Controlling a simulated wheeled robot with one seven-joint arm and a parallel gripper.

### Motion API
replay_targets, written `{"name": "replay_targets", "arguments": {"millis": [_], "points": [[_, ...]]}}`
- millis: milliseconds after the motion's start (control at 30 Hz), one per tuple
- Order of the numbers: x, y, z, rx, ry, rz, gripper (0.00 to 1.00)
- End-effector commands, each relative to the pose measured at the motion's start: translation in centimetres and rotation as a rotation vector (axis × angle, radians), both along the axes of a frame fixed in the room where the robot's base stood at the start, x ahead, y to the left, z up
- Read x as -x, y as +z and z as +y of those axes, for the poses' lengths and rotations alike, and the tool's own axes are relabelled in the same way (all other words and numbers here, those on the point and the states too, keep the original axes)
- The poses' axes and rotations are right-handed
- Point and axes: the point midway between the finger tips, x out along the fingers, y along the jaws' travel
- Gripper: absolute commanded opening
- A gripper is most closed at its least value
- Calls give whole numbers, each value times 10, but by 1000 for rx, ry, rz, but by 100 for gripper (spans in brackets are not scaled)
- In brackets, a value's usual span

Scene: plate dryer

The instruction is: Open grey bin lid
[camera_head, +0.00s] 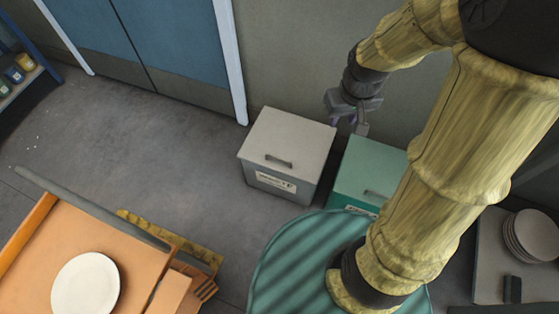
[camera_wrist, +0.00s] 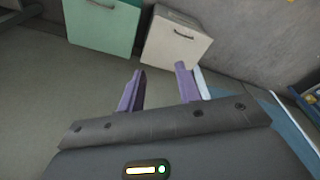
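The grey bin (camera_head: 270,189) stands on the floor against the wall in the head view. Its pale grey lid (camera_head: 292,138) is closed and has a dark handle (camera_head: 278,161) near its front edge. In the wrist view the grey bin (camera_wrist: 172,50) is beyond my fingers, with its handle (camera_wrist: 184,33) showing. My gripper (camera_head: 349,126) is in the head view, to the right of the lid and near the gap between the two bins. In the wrist view its two purple fingers (camera_wrist: 160,88) are spread apart with nothing between them.
A green bin (camera_head: 367,175) stands right of the grey bin. A round green striped surface (camera_head: 281,263) is in front. An orange table (camera_head: 60,240) with a white plate (camera_head: 86,284) is at lower left. Stacked plates (camera_head: 534,235) are at right. Open floor lies left of the bin.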

Motion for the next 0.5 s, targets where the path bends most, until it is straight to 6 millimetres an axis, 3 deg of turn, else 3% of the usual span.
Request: {"name": "replay_targets", "arguments": {"millis": [33, 500], "points": [[-12, -31, 2, -1, 38, 11, 34], [-106, -183, 41, -61, 444, 74, 34]]}}
